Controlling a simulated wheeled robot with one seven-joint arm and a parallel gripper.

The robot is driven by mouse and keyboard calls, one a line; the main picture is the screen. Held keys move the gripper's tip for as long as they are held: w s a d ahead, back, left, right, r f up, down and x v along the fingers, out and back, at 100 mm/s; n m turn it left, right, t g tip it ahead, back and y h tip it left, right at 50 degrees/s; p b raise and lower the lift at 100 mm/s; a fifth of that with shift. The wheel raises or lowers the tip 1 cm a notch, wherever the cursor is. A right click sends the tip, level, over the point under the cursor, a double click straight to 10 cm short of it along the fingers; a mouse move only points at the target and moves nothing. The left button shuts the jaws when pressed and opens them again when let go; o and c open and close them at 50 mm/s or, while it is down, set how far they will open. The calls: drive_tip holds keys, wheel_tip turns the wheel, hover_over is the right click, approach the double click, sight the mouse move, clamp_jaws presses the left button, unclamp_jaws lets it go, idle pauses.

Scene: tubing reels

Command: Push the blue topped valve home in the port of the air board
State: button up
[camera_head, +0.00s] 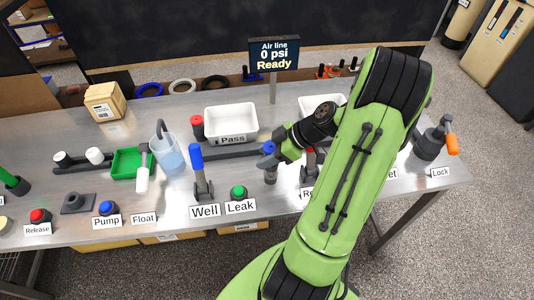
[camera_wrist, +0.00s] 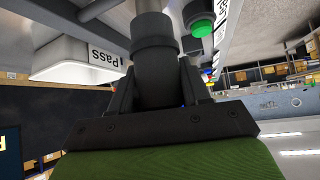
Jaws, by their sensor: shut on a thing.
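The blue topped valve (camera_head: 269,147) stands roughly upright at the middle of the bench, its grey lower body (camera_head: 271,176) showing below my gripper. My gripper (camera_head: 274,158) is shut on it from the right. In the wrist view a dark grey cylinder (camera_wrist: 152,38) fills the space at my fingers (camera_wrist: 155,85); its blue top does not show there. A dark low bar (camera_head: 238,152), which may be the air board, lies behind and left of the valve. My gripper hides the port, so I cannot tell how deep the valve sits.
A blue-handled lever (camera_head: 197,162) marked Well and a green Leak button (camera_head: 238,192) stand at front left. A white Pass tray (camera_head: 231,118) and red topped piece (camera_head: 197,126) are behind. The air line screen (camera_head: 274,53) reads 0 psi, Ready.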

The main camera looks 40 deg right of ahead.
drive_tip(key=shift+f+b, duration=1.35)
drive_tip(key=shift+f, duration=0.05)
drive_tip(key=o, duration=1.2)
drive_tip(key=p+v, duration=0.3)
drive_tip(key=v, duration=1.3)
drive_tip(key=shift+a+p, duration=0.1)
drive_tip(key=shift+p, duration=0.3)
drive_tip(key=shift+w+a, duration=0.1)
